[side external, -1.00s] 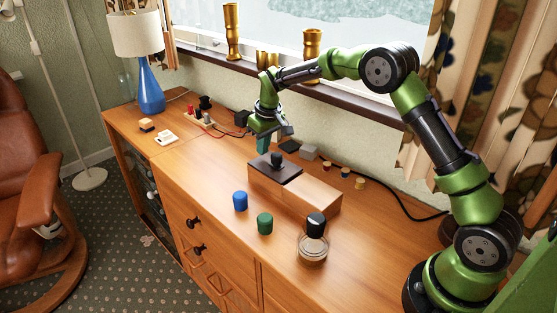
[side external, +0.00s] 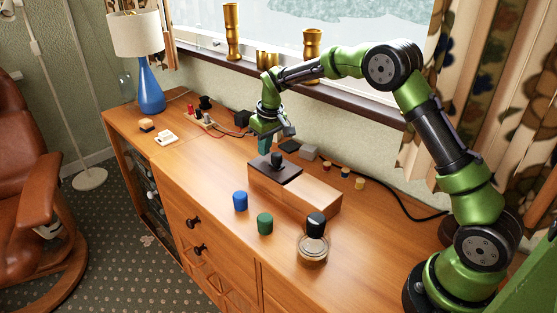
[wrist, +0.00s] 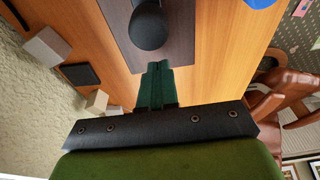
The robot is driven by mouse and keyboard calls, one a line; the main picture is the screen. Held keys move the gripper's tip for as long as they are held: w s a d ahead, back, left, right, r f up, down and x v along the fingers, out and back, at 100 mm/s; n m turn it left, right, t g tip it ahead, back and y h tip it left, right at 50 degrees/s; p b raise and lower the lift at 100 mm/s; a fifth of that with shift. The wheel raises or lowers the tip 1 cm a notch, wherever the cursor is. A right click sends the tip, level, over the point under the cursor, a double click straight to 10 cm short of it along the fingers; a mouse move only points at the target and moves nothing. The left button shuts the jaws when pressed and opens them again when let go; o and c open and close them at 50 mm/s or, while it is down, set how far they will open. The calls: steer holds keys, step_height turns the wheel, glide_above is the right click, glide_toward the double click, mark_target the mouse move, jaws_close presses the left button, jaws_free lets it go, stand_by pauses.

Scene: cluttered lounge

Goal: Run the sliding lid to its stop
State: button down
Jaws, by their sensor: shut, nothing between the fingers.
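A long wooden box (side external: 316,198) lies on the sideboard, with a dark sliding lid (side external: 288,174) over its left part. A black knob (side external: 277,158) stands up from the lid. The wrist view shows the dark lid (wrist: 176,50) and the round black knob (wrist: 148,27) just beyond my fingertips. My gripper (side external: 265,150) is shut and empty, its fingers pointing down beside the knob on its left side. In the wrist view my gripper (wrist: 157,68) has its green fingers together near the lid's edge. Whether they touch the knob or lid is unclear.
A blue lamp (side external: 150,92) and small items stand at the left end.

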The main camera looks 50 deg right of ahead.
steer(key=shift+s, duration=7.25)
steer(key=shift+w, duration=0.8)
step_height(320, 180, up, 7)
steer(key=s+a+r+m+t+y, duration=0.1)
steer(key=s+a+r+m+t, duration=0.1)
steer(key=s, duration=0.7)
steer(key=s+a+r+m+t+y, duration=0.1)
steer(key=s+a+r, duration=0.4)
steer(key=s, duration=0.5)
steer(key=shift+s+a+r+m+t, duration=0.15)
steer(key=shift+r+m+t, duration=0.35)
steer(key=shift+r+t, duration=0.4)
